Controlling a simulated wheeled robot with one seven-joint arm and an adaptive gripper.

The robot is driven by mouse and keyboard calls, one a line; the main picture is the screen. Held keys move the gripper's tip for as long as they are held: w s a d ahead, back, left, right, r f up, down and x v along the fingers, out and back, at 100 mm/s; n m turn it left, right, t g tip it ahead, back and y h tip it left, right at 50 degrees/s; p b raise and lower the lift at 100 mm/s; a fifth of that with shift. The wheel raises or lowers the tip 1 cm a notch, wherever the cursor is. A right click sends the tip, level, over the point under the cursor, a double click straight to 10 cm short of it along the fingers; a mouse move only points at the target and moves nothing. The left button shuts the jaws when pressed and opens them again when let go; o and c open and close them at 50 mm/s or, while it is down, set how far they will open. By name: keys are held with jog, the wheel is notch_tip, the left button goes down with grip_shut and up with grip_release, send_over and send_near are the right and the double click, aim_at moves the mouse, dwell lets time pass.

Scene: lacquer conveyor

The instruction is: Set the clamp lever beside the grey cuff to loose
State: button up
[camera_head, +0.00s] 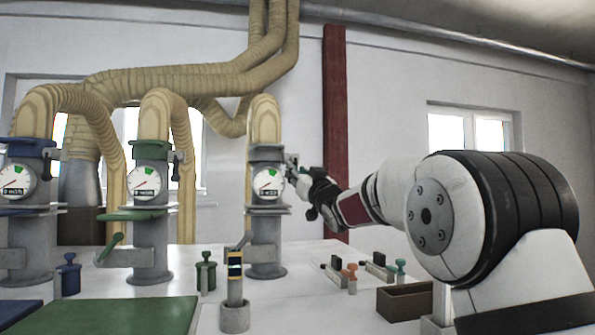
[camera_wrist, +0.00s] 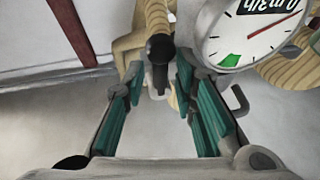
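The grey cuff (camera_head: 267,152) sits at the top of the rightmost pipe stand in the head view, above a round gauge (camera_head: 268,183). The gauge also shows upside down at the upper right of the wrist view (camera_wrist: 258,30). The clamp lever with a dark rounded end (camera_wrist: 160,47) is in the wrist view, in line with the gap between my fingers. My gripper (camera_head: 293,168) is right of the cuff in the head view. In the wrist view my gripper (camera_wrist: 160,78) is open, its teal pads on either side of the lever. I cannot tell whether they touch it.
Stands with a green cuff (camera_head: 151,150) and a blue cuff (camera_head: 31,148) are further left. A short post (camera_head: 235,300) stands in front. Small green and orange knobs and a brown box (camera_head: 404,303) are on the white table at right. A dark red column (camera_head: 336,120) is behind.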

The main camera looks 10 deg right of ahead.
jog(key=shift+w+a+r, duration=0.1)
jog(key=shift+w+r, duration=0.05)
jog(key=shift+w, duration=0.2)
